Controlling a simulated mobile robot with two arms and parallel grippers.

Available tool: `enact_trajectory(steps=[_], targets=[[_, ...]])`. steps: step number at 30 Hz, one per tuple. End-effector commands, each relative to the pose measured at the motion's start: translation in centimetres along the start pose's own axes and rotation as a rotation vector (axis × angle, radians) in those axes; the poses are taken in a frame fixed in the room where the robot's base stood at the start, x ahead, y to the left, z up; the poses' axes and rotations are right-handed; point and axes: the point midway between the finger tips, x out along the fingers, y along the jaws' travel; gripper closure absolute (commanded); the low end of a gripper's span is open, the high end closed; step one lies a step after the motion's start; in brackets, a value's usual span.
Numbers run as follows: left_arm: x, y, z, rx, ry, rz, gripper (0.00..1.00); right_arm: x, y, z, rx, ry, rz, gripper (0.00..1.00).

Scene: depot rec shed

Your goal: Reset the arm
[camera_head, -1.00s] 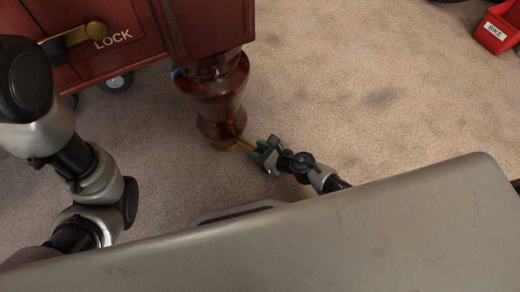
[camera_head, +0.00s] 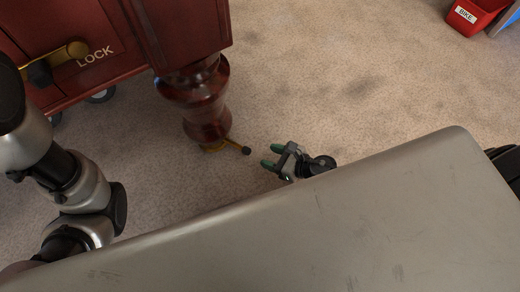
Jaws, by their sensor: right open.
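My right gripper (camera_head: 272,156) is open and empty, low over the carpet, its green-tipped fingers pointing left. It is apart from the small brass lever (camera_head: 236,146) with a dark knob at the foot of the turned wooden leg (camera_head: 208,115). My left arm comes in along the left edge; its gripper is not in view. My grey body panel covers the bottom of the view and hides most of the right arm.
A dark red wooden cabinet (camera_head: 110,67) on casters stands at upper left, with a brass handle (camera_head: 62,56) beside the word LOCK. A red bin (camera_head: 468,17) marked BIKE is at top right. The carpet (camera_head: 350,75) between is clear.

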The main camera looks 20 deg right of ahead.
Motion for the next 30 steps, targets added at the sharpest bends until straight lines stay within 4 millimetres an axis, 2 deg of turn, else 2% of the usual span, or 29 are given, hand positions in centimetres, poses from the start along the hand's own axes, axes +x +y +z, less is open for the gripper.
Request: enact_trajectory(steps=[5, 21, 23, 30], targets=[[0.2, 0.0, 0.1, 0.000, 0.000, 0.000, 0.26, -0.9, 0.0, 0.0, -0.001, -0.001, 0.000, 0.49], [0.2, -0.1, 0.2, 0.000, -0.004, -0.001, 0.26, -0.9, 0.0, 0.1, -0.001, -0.001, 0.000, 0.49], [0.4, -0.2, 0.5, -0.001, -0.013, -0.003, 0.26, -1.1, 0.0, 0.6, -0.001, -0.001, 0.000, 0.49], [1.2, -1.1, 3.0, -0.010, -0.081, -0.028, 0.26, -2.9, 0.0, 4.8, -0.001, -0.001, 0.000, 0.49]])
